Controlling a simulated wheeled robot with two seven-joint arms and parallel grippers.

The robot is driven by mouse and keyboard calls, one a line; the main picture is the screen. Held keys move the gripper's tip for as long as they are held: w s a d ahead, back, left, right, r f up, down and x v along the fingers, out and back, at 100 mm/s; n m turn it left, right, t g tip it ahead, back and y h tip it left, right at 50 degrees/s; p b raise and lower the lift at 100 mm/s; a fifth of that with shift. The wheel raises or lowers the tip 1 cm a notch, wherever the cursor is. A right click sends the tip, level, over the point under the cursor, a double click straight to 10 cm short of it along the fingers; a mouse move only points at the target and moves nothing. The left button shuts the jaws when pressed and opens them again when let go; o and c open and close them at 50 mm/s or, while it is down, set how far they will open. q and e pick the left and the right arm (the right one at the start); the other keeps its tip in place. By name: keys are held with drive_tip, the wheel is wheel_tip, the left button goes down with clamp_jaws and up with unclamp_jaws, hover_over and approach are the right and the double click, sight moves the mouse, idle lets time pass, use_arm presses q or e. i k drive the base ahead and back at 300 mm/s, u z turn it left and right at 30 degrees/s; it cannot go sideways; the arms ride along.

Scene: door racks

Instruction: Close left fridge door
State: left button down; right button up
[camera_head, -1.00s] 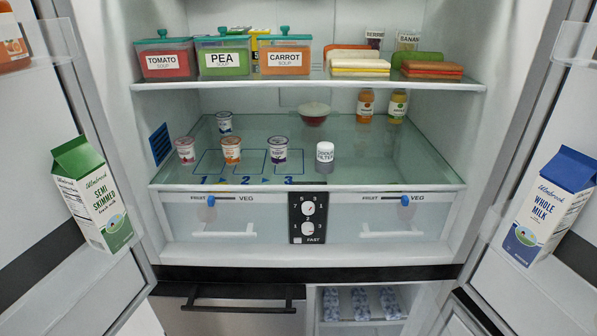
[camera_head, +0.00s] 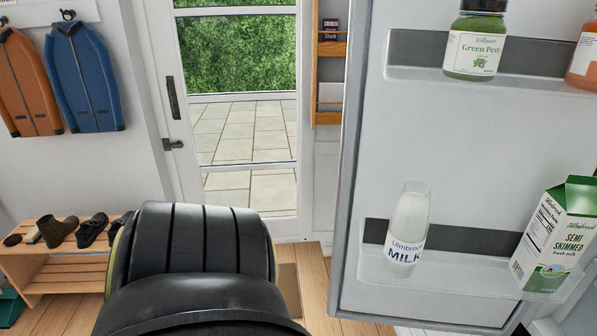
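The left fridge door (camera_head: 440,185) stands open on the right side of the view, with its inner face and door racks toward me. Its free edge runs down the middle of the picture. On its racks are a jar of green pesto (camera_head: 475,42), a glass milk bottle (camera_head: 406,228) and a green-and-white semi-skimmed milk carton (camera_head: 553,236). A large black part of my arm fills the bottom left, to the left of the door and apart from it in the picture. Neither gripper's fingers show.
A glazed outer door (camera_head: 236,110) is behind, left of the fridge door. A wooden shoe bench (camera_head: 70,269) with shoes stands at the left, below hanging orange and blue jackets (camera_head: 83,75). A wooden wall rack (camera_head: 329,80) hangs beside the fridge door edge. Some wooden floor is clear.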

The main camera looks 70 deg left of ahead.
sight(489, 153)
drive_tip(key=u, duration=0.2)
drive_tip(key=k, duration=0.3)
drive_tip(key=u, duration=0.55)
